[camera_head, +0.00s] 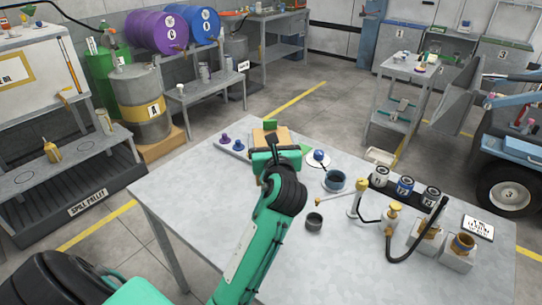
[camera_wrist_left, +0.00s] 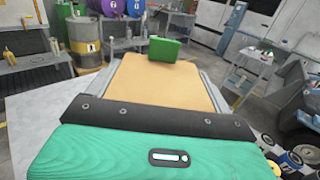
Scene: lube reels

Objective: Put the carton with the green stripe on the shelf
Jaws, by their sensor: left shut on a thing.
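My left gripper (camera_head: 277,151) is at the far edge of the grey worktable, shut on a tan carton (camera_head: 284,137). The carton's tan face (camera_wrist_left: 160,90) fills the middle of the left wrist view, with a grey finger along each side. A green block-like part (camera_wrist_left: 165,49) shows at its far end, also in the head view (camera_head: 270,124); I cannot tell whether it is the stripe or a separate thing. The gripper hides the carton's near side, and contact with the table is unclear. My right gripper is not in view.
Behind stand a grey two-level stand (camera_head: 205,90), a workbench (camera_head: 280,15) and a cart (camera_head: 410,66). The table's left front is clear.

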